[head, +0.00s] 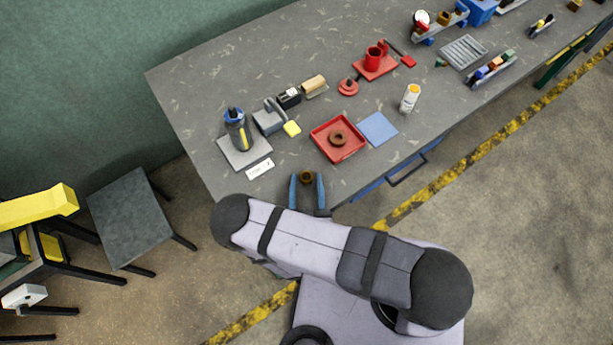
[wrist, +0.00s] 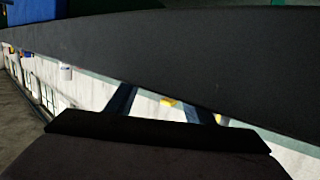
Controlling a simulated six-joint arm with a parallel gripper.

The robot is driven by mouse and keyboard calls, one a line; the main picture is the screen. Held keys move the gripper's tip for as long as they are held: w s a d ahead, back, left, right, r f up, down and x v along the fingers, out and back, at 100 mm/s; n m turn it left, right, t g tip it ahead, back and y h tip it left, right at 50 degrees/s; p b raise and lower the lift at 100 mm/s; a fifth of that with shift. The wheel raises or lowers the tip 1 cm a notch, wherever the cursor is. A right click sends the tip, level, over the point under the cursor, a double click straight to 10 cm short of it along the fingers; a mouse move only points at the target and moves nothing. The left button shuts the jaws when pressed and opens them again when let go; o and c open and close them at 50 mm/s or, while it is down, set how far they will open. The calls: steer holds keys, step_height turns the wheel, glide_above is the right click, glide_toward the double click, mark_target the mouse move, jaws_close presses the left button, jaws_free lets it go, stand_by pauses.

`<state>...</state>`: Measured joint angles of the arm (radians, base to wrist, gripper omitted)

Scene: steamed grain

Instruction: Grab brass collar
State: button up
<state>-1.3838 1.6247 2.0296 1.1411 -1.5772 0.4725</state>
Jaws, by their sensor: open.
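A brown ring (head: 338,137) lies in a red tray (head: 322,130) farther back. In the wrist view the dark fingers of my gripper (wrist: 166,108) are spread, and a large dark surface hides most of the scene; the collar is not clearly visible there.
Behind my gripper on the grey bench (head: 200,90) are a white label (head: 260,169), a bottle (head: 238,130) on a grey plate, a yellow-ended tool (head: 291,128) and a blue square (head: 378,129). A white bottle (head: 410,97) stands right. The bench's back left is clear.

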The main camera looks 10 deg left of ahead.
steer(key=shift+w+a, duration=0.1)
steer(key=shift+w, duration=0.3)
jaws_close()
step_height(320, 180, up, 8)
steer(key=p, duration=0.5)
steer(key=shift+r, duration=0.9)
